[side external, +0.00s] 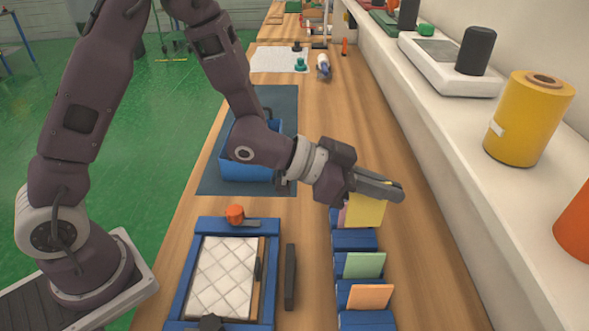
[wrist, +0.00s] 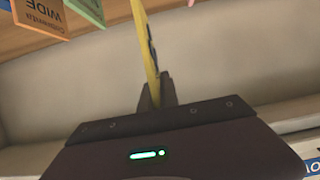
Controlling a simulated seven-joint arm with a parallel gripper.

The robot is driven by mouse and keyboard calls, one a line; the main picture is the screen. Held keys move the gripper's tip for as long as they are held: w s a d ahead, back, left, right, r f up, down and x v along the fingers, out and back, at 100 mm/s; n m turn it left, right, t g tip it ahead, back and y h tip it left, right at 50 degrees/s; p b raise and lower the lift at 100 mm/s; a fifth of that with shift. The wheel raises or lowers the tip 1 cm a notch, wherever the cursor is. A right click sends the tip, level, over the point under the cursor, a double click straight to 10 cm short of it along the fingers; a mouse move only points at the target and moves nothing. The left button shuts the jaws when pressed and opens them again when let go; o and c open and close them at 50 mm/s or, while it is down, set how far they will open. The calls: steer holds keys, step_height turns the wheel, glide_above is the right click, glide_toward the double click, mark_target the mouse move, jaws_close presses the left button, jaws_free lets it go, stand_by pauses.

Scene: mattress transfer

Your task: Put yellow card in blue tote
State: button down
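The yellow card (side external: 366,213) stands upright at the far end of a row of blue card holders, right under my gripper (side external: 392,192). In the wrist view the yellow card (wrist: 145,50) is seen edge-on, rising from between my fingertips (wrist: 156,92). The fingers look closed on it from both sides. I cannot tell whether its lower edge still touches the holder. The blue tote (side external: 245,173) sits on a dark mat farther back and left, partly hidden behind my arm.
A pinkish card (side external: 343,216) shows beside the yellow one. A green card (side external: 364,265) and an orange card (side external: 370,297) stand in nearer blue holders. A blue-framed tray with a quilted white pad (side external: 222,277) lies left. A white shelf (side external: 470,160) runs along the right.

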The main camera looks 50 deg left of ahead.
step_height(320, 180, up, 12)
steer(key=w+a+n+t+y, duration=0.2)
steer(key=w+a+n, duration=0.15)
steer(key=a, duration=0.95)
steer(key=w+a+n+t+y, duration=0.2)
steer(key=w+a+y, duration=0.15)
steer(key=a, duration=0.85)
steer(key=s+a+n+y, duration=0.2)
steer(key=a, duration=0.8)
steer(key=s+a+n+y, duration=0.1)
steer(key=s+a+y, duration=0.15)
steer(key=a, duration=0.75)
steer(key=shift+h, duration=0.5)
steer(key=f, duration=1.5)
steer(key=shift+w+d+f, duration=0.1)
steer(key=shift+d+f, duration=0.15)
steer(key=shift+f, duration=0.15)
steer(key=shift+f, duration=0.45)
